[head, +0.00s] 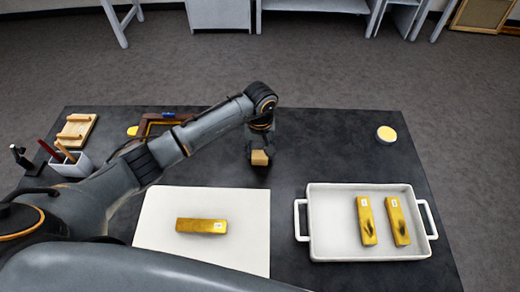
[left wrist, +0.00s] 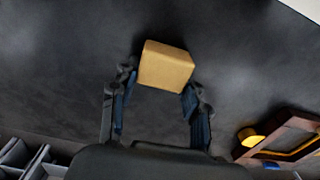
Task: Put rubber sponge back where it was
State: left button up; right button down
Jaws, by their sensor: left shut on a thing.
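The rubber sponge appears as a small tan block (head: 260,158) near the middle of the dark table in the head view. My left gripper (head: 259,153) is shut on it from above, with the block low between the fingers. In the left wrist view the sponge (left wrist: 166,65) sits between the two fingertips and sticks out beyond them. I cannot tell whether it touches the table. My right gripper is not in view.
A white mat (head: 155,225) bears a gilt bar (head: 201,226). A white tray (head: 330,247) holds two gilt bars. A round yellow-topped tin (head: 386,134) stands back right. A wooden frame (head: 148,119), a brush holder (head: 72,168) and a wooden block (head: 77,131) are at left. The table between gripper and tin is clear.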

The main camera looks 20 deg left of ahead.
aim_at(260, 151)
pick_arm(q)
jog(key=shift+f, duration=0.1)
jog(key=o, duration=0.6)
jog(key=shift+f, duration=0.1)
jog(key=o, duration=0.4)
jog(key=shift+r, duration=0.6)
notch_tip(260, 151, up, 11)
jog(key=b, duration=0.3)
jog(key=shift+r, duration=0.15)
